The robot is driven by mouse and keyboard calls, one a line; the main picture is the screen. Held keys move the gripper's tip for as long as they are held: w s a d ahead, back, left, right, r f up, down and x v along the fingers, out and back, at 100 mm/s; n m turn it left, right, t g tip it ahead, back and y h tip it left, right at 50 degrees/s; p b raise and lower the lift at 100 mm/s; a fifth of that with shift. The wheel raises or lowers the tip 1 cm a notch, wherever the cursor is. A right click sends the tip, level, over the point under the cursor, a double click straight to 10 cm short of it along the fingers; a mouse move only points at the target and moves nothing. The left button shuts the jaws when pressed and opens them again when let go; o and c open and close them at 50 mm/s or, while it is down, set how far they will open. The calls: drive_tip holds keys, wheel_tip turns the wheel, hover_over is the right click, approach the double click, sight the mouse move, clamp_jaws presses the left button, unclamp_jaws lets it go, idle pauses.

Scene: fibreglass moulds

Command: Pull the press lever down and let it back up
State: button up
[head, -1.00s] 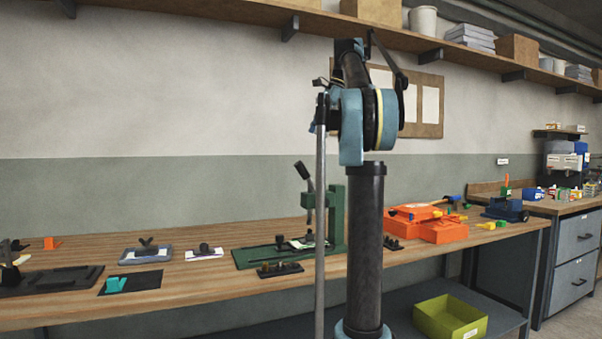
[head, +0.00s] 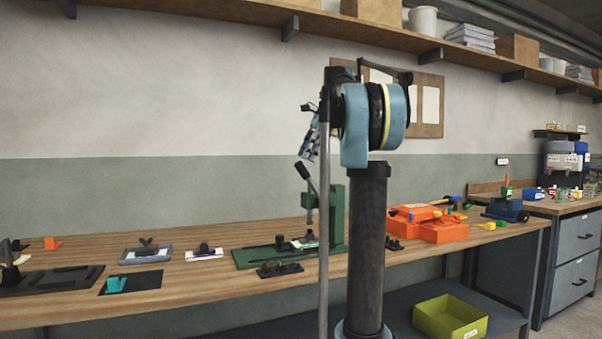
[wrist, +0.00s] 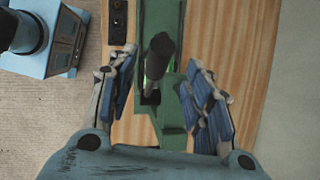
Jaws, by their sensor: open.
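The green press (head: 338,215) stands on the wooden bench, its long base (head: 262,257) reaching to the left. Its lever (head: 304,172) has a black grip and points up and to the left. In the wrist view I look down on the press; the black lever grip (wrist: 159,54) shows between my fingers, towards their far ends. My gripper (wrist: 157,80) is open, with one blue-padded finger on each side of the lever and a gap to both. In the head view my gripper (head: 309,145) is above the lever, partly behind my arm.
A black strip with knobs (head: 279,269) lies in front of the press base. Orange cases (head: 443,231) stand to the right. A white plate with a black knob (head: 204,253) and a grey tray (head: 146,254) lie to the left. A shelf (head: 260,15) runs above.

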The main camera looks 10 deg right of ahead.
sight(301, 168)
drive_tip(key=x, duration=0.6)
drive_tip(key=shift+a+f, duration=0.2)
drive_tip(key=shift+f, duration=0.15)
clamp_jaws()
